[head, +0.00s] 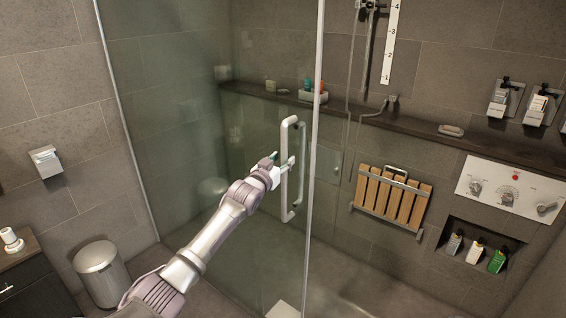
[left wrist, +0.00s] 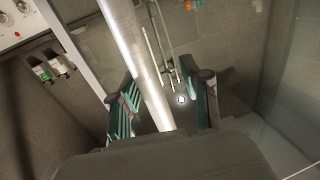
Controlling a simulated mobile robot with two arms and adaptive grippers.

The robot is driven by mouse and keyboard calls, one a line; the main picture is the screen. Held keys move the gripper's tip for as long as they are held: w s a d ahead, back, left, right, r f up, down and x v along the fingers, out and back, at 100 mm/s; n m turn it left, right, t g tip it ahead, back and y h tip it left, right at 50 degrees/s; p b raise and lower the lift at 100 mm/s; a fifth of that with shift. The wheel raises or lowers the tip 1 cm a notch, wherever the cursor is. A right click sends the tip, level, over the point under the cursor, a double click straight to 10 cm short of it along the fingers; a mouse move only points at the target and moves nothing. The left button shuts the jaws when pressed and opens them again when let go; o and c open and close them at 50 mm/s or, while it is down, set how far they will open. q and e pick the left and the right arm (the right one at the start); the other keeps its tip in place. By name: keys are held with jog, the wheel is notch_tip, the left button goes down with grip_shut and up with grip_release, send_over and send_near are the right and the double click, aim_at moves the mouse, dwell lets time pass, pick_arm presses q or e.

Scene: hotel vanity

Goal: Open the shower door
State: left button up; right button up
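The shower door (head: 200,130) is a clear glass panel with a metal edge. A light vertical bar handle (head: 285,190) is fixed near its right edge. My left gripper (head: 283,167) reaches the handle at about mid-height. In the left wrist view, the handle bar (left wrist: 138,65) runs between the two teal-padded fingers of my left gripper (left wrist: 165,100). The fingers are apart, with a visible gap between the bar and the right finger. Whether the left finger touches the bar I cannot tell. My right gripper is not in view.
Right of the door's edge, the shower interior shows without glass in front. A slatted wooden seat (head: 392,199) and a control panel (head: 510,188) are on its wall. A dark ledge (head: 420,128) runs along it. A bin (head: 102,272) stands at the lower left.

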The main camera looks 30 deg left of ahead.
pick_arm(q)
jog(key=s+d, duration=0.1)
jog(key=s, duration=1.1)
jog(key=shift+d, duration=0.25)
